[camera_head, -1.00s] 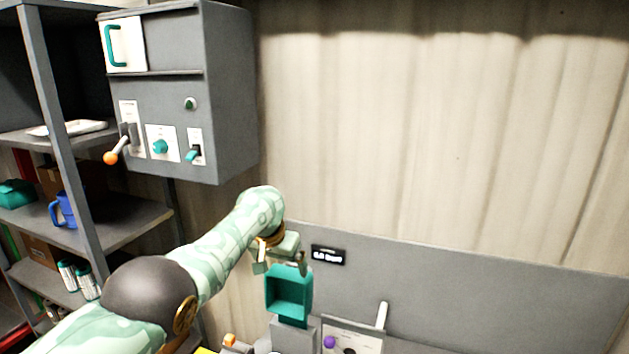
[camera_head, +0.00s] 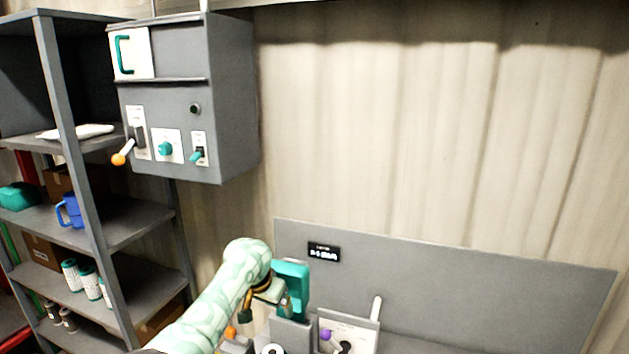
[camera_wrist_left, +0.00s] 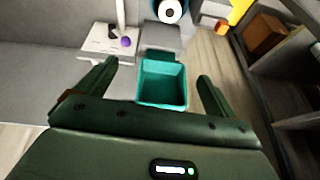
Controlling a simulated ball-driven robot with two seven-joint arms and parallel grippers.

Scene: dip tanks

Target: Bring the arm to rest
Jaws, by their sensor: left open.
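My left gripper (camera_head: 268,303) is open. Its arm comes in from the bottom of the head view. The gripper is close to a teal, open-fronted box (camera_head: 293,270) on a grey stand and partly overlaps it. In the left wrist view the two dark green fingers (camera_wrist_left: 156,82) are spread, with the hollow teal box (camera_wrist_left: 162,84) showing in the gap. No contact is visible, and I cannot tell how far the box is from the fingers. Nothing is held. My right gripper is not in view.
A grey wall cabinet (camera_head: 232,100) with lever, knob and switch hangs at upper left. A grey shelf unit (camera_head: 85,185) stands left. A white panel (camera_head: 345,330) with a purple knob and upright white bar is right of the box. A grey backboard (camera_head: 450,270) stands behind.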

